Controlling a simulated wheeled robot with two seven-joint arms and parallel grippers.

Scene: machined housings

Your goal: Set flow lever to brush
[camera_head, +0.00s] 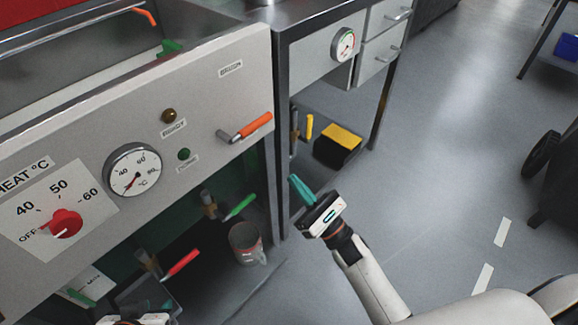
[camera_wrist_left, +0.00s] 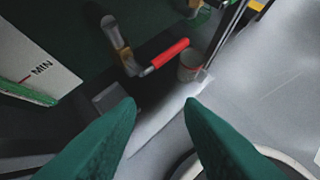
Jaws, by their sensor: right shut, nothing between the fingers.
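A lever with an orange handle (camera_head: 252,126) sits on the grey front panel, its handle pointing right and slightly up. A small label (camera_head: 230,68), which seems to read BRUSH, is above it. My right gripper (camera_head: 297,182) is shut and empty, right of the panel and below the lever, apart from it. My left gripper's fingers (camera_wrist_left: 162,103) are open and empty in the left wrist view. They face a red-handled valve (camera_wrist_left: 165,55) under the panel, without touching it. In the head view only a piece of the left gripper may show at the bottom left edge.
The panel carries a red heat knob (camera_head: 65,223), a temperature gauge (camera_head: 132,170) and a green button (camera_head: 184,154). Below are a green-handled valve (camera_head: 239,206) and a grey can (camera_head: 245,243). A table leg (camera_head: 279,140) stands near my right gripper.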

